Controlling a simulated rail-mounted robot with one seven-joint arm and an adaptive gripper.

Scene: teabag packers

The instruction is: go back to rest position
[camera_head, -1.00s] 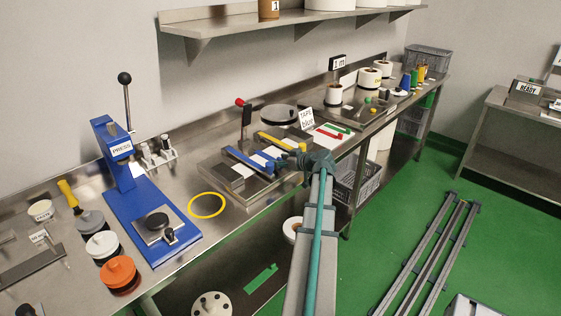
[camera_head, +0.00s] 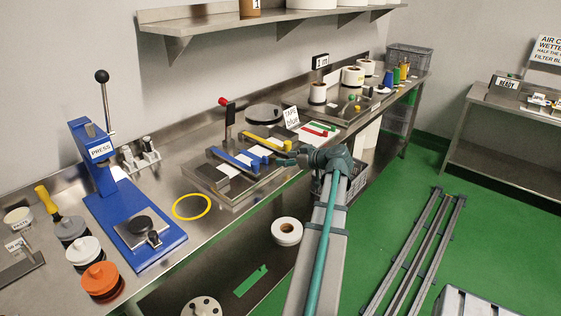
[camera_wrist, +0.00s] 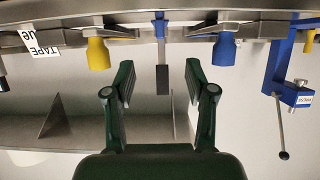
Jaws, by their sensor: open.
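My gripper (camera_wrist: 158,80) is open in the wrist view, its two dark green fingers apart with nothing held between them. Beyond the gap hangs a dark grey bar (camera_wrist: 163,80), with a yellow handle (camera_wrist: 97,53) to the left and a blue handle (camera_wrist: 225,48) to the right. In the head view my arm reaches to the front edge of the steel bench (camera_head: 230,225), by the fixture with the blue bar (camera_head: 234,160) and yellow bar (camera_head: 262,141). The fingers are small and hard to make out there.
A blue press (camera_head: 135,215) stands left on the bench, with a yellow ring (camera_head: 192,207) beside it. Lidded pots (camera_head: 101,280) stand at the front left. White rolls (camera_head: 352,76) stand farther back. A shelf (camera_head: 250,20) runs above.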

